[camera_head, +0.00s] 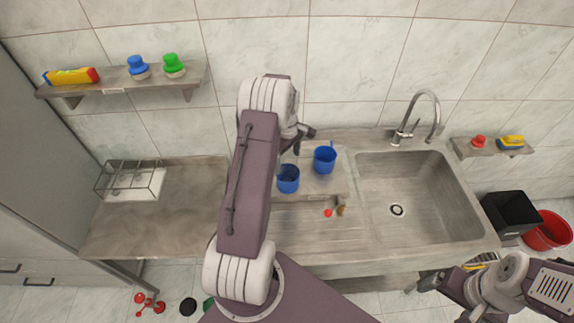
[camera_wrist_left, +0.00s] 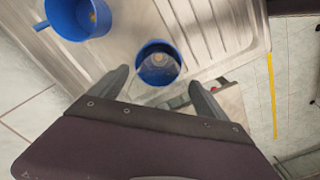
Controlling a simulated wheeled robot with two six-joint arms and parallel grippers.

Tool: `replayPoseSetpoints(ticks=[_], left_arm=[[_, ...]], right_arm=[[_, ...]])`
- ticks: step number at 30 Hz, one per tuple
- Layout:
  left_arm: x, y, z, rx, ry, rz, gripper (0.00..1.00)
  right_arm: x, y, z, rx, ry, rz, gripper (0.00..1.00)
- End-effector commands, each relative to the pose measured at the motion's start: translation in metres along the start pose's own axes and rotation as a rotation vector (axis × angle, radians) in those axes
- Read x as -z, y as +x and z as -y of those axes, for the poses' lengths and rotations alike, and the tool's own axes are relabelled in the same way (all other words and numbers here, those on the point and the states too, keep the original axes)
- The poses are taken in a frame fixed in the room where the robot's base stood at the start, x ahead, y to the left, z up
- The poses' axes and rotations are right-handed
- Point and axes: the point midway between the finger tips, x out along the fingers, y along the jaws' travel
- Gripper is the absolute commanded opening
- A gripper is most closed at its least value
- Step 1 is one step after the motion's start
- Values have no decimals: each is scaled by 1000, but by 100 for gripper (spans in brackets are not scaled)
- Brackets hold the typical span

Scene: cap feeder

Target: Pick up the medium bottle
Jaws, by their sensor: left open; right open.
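I cannot clearly make out a medium bottle in either view; my left arm hides part of the counter. Two blue cup-like containers stand on the board by the sink: a nearer one (camera_head: 288,180) and one further back and right (camera_head: 325,158). In the left wrist view, one blue container (camera_wrist_left: 158,64) lies just beyond my fingertips, roughly between them, and another (camera_wrist_left: 76,16) is at the upper left. My left gripper (camera_wrist_left: 160,88) is open and empty above the counter. My right gripper (camera_head: 428,284) is open, low at the right, away from the counter.
The sink (camera_head: 430,205) with its faucet (camera_head: 405,130) is right of the containers. A small red item (camera_head: 328,213) lies on the drainboard. A wire rack (camera_head: 130,181) stands on the left counter. The left counter's middle is clear.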

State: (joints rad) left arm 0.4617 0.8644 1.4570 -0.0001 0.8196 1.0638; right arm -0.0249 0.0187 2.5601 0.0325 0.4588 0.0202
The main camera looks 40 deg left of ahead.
Motion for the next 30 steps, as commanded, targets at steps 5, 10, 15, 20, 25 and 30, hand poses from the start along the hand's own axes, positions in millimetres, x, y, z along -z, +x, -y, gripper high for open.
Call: replayPoseSetpoints(ticks=[5,10,15,20,25,30], left_arm=[[0,0,0,0,0,0,78],[0,0,0,0,0,0,31],[0,0,0,0,0,0,0],[0,-2,0,-1,0,0,0],[1,-32,-2,-6,0,-3,0],[1,-73,-1,-5,0,-3,0]], right_arm=[[0,1,0,0,0,0,86],[0,1,0,0,0,0,86],[0,1,0,0,0,0,86],[0,2,0,0,0,0,86],[-2,15,0,0,0,0,86],[-2,24,0,0,0,0,86]])
